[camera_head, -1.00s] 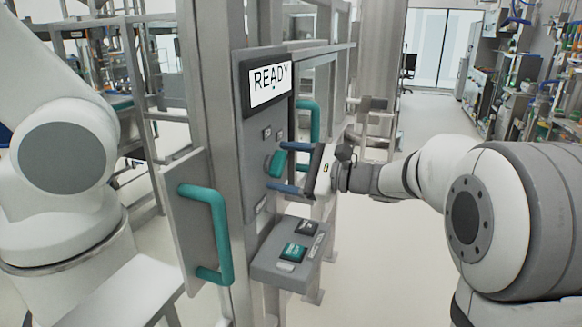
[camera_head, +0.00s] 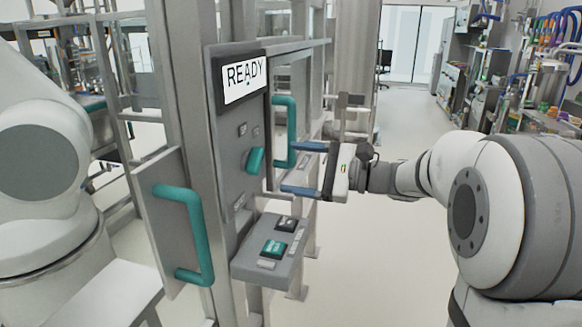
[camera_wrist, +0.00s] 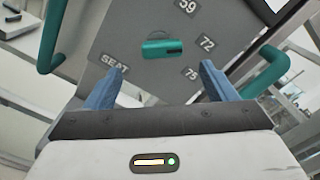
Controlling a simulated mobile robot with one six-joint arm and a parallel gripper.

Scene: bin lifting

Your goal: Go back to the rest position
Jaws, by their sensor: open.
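My gripper (camera_head: 296,169) is open and empty, its two blue fingers pointing left toward the grey control panel (camera_head: 228,140). A teal knob (camera_head: 255,160) on that panel sits a short gap away from the fingertips. In the wrist view the knob (camera_wrist: 162,49) lies beyond and between the open fingers (camera_wrist: 160,78), roughly level in that picture. The display (camera_head: 244,79) on the panel reads "READY".
A teal door handle (camera_head: 285,130) stands just behind the fingers. Another teal handle (camera_head: 196,235) is on a panel at lower left. A button box (camera_head: 268,252) with a green and a black button juts out below. Open floor (camera_head: 390,255) lies right of the frame.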

